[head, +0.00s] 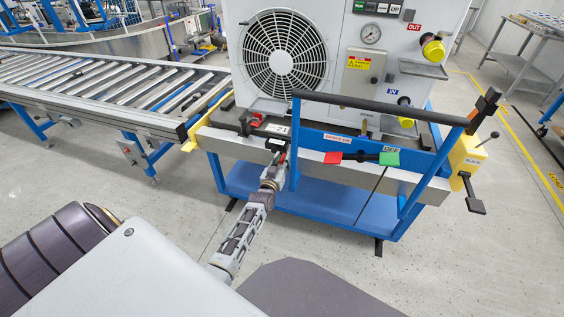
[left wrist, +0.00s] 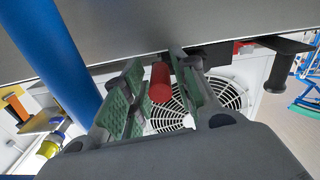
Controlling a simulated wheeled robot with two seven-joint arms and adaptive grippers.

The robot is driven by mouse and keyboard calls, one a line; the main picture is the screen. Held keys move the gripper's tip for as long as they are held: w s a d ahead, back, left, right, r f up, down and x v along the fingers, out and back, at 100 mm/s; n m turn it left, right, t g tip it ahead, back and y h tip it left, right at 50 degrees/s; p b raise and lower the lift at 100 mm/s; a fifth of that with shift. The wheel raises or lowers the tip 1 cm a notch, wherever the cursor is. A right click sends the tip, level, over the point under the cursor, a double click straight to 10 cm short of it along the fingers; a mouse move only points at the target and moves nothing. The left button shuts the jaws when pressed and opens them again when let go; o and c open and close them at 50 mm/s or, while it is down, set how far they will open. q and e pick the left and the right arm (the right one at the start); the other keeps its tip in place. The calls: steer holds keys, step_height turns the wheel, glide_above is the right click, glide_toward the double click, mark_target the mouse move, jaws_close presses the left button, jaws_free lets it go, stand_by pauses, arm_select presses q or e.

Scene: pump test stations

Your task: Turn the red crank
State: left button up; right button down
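The red crank shows in the left wrist view as a red cylindrical grip (left wrist: 160,83) between the two green-padded fingers of my left gripper (left wrist: 155,92). The fingers are apart, and a gap shows between the grip and the left pad. I cannot tell if the right pad touches it. In the head view my left gripper (head: 276,160) reaches up to the front left edge of the pump cart (head: 330,170) and hides most of the crank. My right gripper is not in view.
A red and green brake bar (head: 362,157) sits on the cart's front. A black crank (head: 467,186) hangs from a yellow box at the right. A push handle (head: 380,108) crosses above. A roller conveyor (head: 110,85) adjoins on the left. The floor in front is clear.

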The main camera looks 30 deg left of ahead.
arm_select(q)
jaws_close()
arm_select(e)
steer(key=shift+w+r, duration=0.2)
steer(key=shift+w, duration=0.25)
arm_select(q)
steer(key=shift+a+f+m+p, duration=0.1)
steer(key=shift+f+m+p, duration=0.2)
steer(key=shift+m+p, duration=0.5)
steer(key=shift+s+a+f+m+p, duration=0.15)
steer(key=shift+f+m+p, duration=0.35)
steer(key=shift+m, duration=0.7)
steer(key=shift+a+f+m, duration=0.1)
steer(key=shift+f+m, duration=0.05)
steer(key=shift+m, duration=0.25)
steer(key=shift+f+m, duration=0.15)
steer(key=shift+m, duration=0.15)
steer(key=shift+s+a+f+m+p, duration=0.1)
steer(key=shift+a+f+m+p, duration=0.15)
steer(key=shift+m, duration=0.45)
steer(key=shift+a+f+m+p, duration=0.15)
steer(key=shift+f+m, duration=0.15)
steer(key=shift+m, duration=0.4)
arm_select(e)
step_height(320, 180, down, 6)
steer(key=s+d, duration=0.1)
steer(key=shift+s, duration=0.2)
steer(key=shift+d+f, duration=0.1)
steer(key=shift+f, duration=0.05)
